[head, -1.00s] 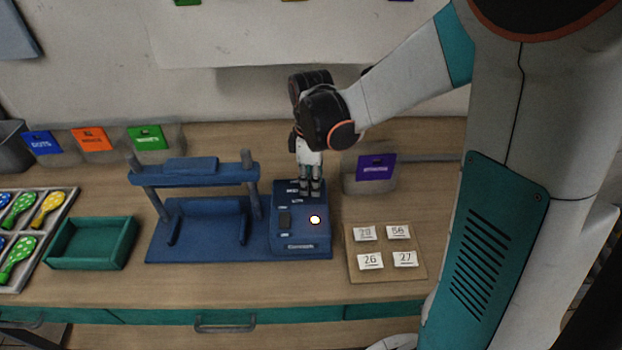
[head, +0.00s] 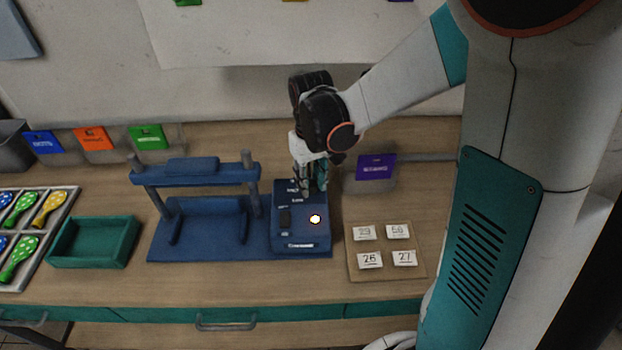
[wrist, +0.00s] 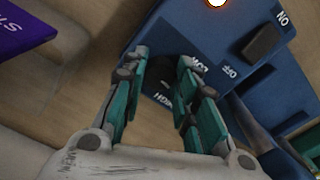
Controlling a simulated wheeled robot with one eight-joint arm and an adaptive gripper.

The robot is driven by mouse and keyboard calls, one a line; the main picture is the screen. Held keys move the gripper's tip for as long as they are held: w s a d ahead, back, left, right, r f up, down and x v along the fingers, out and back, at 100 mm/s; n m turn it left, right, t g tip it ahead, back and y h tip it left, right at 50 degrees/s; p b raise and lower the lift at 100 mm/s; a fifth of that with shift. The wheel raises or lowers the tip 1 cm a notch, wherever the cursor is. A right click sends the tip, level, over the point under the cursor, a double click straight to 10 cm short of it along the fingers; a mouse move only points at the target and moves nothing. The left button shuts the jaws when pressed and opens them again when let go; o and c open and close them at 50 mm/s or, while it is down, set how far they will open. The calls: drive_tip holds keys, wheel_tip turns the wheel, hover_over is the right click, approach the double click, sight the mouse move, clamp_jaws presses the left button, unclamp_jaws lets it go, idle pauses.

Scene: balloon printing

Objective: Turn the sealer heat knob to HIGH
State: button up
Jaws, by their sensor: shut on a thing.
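The blue sealer (head: 205,245) stands on the table, with its control box (head: 300,238) at its right end. My gripper (head: 313,190) points down over the back of that box. In the wrist view my gripper (wrist: 165,62) is shut on the dark heat knob (wrist: 166,72), with one teal finger on each side. HIGH and LOW labels show beside the knob, partly covered by a finger. The knob's pointer cannot be made out. A rocker switch (head: 285,221) with ON and OFF labels and a glowing light (head: 315,219) are on the box front.
A board with number cards (head: 385,276) lies right of the sealer. A purple card holder (head: 375,168) stands behind it. A green tray (head: 92,262) and a rack of balloons (head: 62,222) are at the left. More colored cards (head: 94,139) stand at the back left.

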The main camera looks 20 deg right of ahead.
sight(311, 185)
drive_tip(key=m, duration=0.5)
drive_tip(key=shift+m, duration=0.3)
drive_tip(key=m, duration=0.4)
drive_tip(key=shift+a+m, duration=0.1)
drive_tip(key=shift+m, duration=0.2)
drive_tip(key=o, duration=1.1)
drive_tip(key=shift+c, duration=0.2)
wheel_tip(311, 185, up, 12)
drive_tip(key=shift+s, duration=0.15)
